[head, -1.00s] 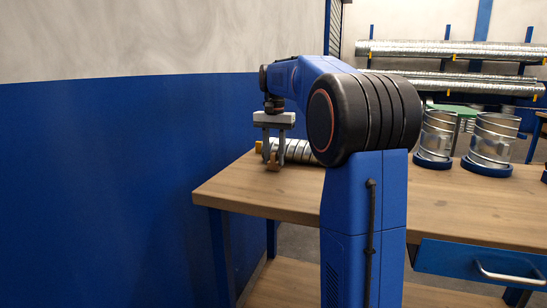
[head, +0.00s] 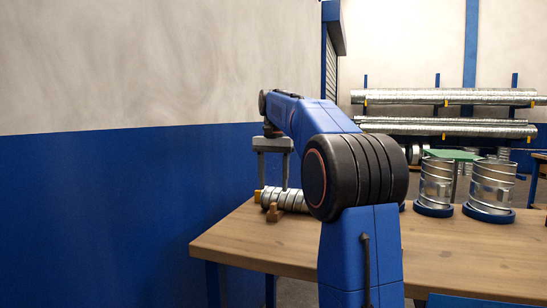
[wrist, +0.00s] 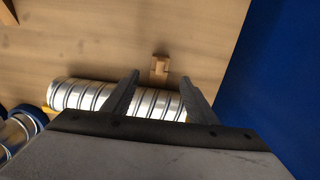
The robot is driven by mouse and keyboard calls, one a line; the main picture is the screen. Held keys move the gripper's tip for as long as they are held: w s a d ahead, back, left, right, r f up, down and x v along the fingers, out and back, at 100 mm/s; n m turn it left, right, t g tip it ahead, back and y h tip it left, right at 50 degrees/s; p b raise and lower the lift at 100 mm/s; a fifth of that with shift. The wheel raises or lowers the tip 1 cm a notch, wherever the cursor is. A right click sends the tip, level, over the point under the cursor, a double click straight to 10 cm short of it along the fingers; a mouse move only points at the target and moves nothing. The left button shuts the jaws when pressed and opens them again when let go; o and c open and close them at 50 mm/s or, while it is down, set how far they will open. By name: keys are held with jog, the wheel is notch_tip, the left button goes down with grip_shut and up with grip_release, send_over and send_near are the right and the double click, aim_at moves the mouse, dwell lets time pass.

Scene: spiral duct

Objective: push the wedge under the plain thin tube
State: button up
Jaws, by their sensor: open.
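A thin, silvery, spirally ribbed tube (head: 292,201) lies on the wooden bench near its far left corner. It also shows in the wrist view (wrist: 75,95), partly hidden by my gripper. A small wooden wedge (head: 272,213) sits on the bench at the near side of the tube, close to its left end. In the wrist view the wedge (wrist: 160,67) is just beyond the tube's side; whether they touch is unclear. My gripper (head: 272,184) is open and empty, above the tube, with its fingers apart and pointing down.
A yellowish block (head: 258,195) is by the tube's left end. Two wide tubes (head: 435,186) stand in blue rings to the right. The bench top (head: 250,243) in front is clear. A blue wall (head: 110,200) stands at the left.

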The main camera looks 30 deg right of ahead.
notch_tip(320, 180, up, 9)
dwell(0.4)
